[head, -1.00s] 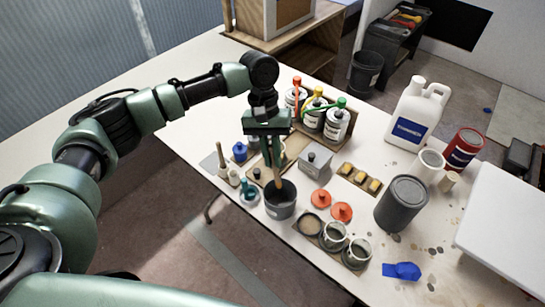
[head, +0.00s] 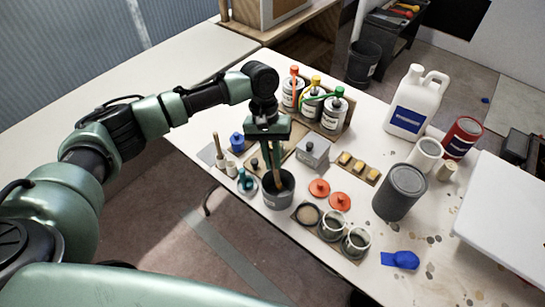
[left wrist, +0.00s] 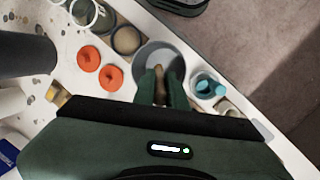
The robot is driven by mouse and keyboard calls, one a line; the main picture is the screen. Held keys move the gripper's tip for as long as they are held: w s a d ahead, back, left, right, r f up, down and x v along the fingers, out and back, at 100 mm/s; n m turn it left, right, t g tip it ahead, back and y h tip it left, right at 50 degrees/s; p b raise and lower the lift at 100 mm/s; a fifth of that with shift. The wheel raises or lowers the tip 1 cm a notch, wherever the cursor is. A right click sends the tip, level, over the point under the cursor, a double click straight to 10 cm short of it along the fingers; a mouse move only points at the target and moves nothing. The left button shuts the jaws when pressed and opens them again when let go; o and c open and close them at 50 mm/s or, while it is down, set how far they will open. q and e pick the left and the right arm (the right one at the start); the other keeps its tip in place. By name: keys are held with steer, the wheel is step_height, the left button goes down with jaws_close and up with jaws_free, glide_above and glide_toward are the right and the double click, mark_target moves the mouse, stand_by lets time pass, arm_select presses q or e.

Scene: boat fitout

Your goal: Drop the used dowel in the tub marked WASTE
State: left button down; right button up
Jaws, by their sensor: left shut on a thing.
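My left gripper (head: 270,165) is shut on a wooden dowel (head: 276,174), which hangs down from the jaws. The dowel's lower end is over or inside the mouth of a dark grey tub (head: 279,197) near the table's front edge. In the left wrist view the tub (left wrist: 178,52) shows as a round open rim beyond the fingers (left wrist: 161,88), with the dowel (left wrist: 159,78) between them. The tub's marking is too small to read. How deep the dowel tip reaches is hidden. My right gripper is not in view.
Beside the tub stand a teal-topped pot (head: 247,182), orange lids (head: 319,187) and open jars (head: 332,226). A grey box (head: 313,152) and capped cans (head: 334,112) stand behind. A dark grey can (head: 399,192) and white jug (head: 416,103) are to the right.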

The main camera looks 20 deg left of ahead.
arm_select(q)
steer(key=c, duration=1.4)
jaws_free()
steer(key=shift+o, duration=0.2)
steer(key=shift+b+v, duration=0.75)
steer(key=shift+v, duration=3.2)
